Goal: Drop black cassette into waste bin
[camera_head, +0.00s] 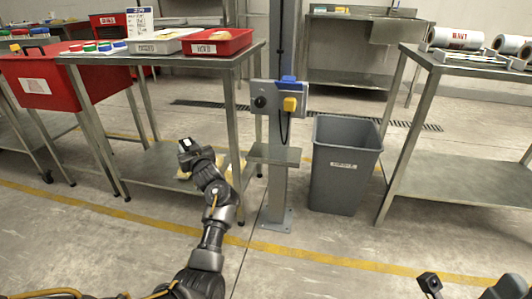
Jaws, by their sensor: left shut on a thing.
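My left gripper (192,152) is shut on a small dark block with a pale face, which appears to be the black cassette (185,145). The fingers partly hide it. It is held up in front of the lower shelf of the left steel table. The grey waste bin (345,185) stands on the floor to the right of the gripper, beyond the post, with an open top and a small white label. The gripper is well apart from the bin. Dark parts of my right arm show at the bottom right corner; its jaws cannot be made out.
A grey post (278,190) with a control box (263,98) and small shelf (274,154) stands between my left gripper and the bin. The left table carries red (217,42) and white trays. The right table (470,185) flanks the bin and carries white rolls (455,38).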

